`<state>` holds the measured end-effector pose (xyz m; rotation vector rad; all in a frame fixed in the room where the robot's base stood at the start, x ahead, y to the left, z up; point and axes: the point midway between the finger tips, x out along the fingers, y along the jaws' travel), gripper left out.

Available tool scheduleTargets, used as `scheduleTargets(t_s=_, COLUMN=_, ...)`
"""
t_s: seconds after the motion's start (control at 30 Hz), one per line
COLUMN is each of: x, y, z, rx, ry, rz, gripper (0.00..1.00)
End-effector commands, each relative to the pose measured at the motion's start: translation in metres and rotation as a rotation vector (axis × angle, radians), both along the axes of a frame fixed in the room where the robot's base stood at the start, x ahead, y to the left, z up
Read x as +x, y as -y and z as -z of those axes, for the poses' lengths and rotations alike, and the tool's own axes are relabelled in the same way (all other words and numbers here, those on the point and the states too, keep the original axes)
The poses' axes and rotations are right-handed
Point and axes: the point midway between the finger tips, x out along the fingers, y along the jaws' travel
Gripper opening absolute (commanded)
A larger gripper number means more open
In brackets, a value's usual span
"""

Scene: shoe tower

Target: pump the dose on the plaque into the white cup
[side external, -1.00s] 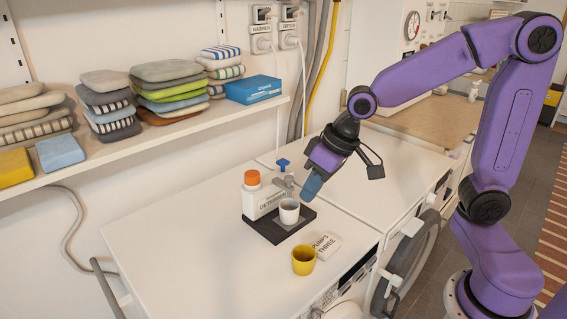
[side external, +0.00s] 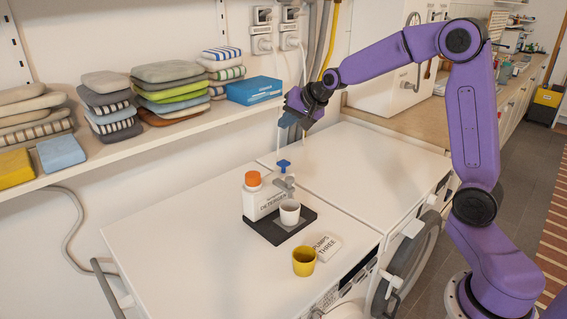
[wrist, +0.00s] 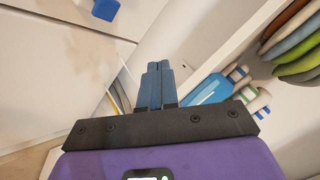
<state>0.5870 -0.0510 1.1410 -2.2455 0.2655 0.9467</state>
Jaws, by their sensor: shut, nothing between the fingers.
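The white cup (side external: 290,213) stands upright on a black tray (side external: 305,225), under the grey spout of a white detergent bottle (side external: 258,204) with an orange cap. A blue pump knob (side external: 283,163) tops the pump, and a blue knob (wrist: 106,9) also shows at the top of the wrist view. The white plaque (side external: 326,246) reads "PUMPS THREE" and lies on the machine top in front of the tray. My gripper (side external: 287,121) is above and behind the pump knob, apart from it. In the wrist view its blue fingers (wrist: 158,68) are together and empty.
A yellow cup (side external: 304,262) stands beside the plaque. A shelf (side external: 160,134) with folded cloths and a blue box (side external: 254,90) runs along the wall, close to my gripper. Pipes and sockets are behind. The machine top (side external: 375,165) to the right is clear.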

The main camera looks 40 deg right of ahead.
Motion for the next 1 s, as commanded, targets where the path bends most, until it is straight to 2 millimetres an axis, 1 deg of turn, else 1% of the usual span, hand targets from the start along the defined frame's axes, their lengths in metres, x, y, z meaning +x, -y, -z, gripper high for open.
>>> scheduleTargets(t_s=0.23, x=0.0, y=0.0, z=0.001, rx=-0.001, ry=-0.001, rz=-0.002, gripper=0.0)
scheduleTargets(t_s=0.37, x=0.0, y=0.0, z=0.006, rx=-0.001, ry=-0.002, rz=-0.002, gripper=0.0)
scheduleTargets(t_s=0.47, x=-0.001, y=0.0, z=0.015, rx=-0.001, ry=-0.005, rz=-0.002, gripper=0.0)
scheduleTargets(t_s=0.8, x=-0.001, y=0.0, z=0.058, rx=-0.002, ry=-0.006, rz=-0.003, gripper=0.0)
scheduleTargets(t_s=1.0, x=-0.001, y=0.0, z=0.078, rx=-0.002, ry=-0.004, rz=-0.003, gripper=0.0)
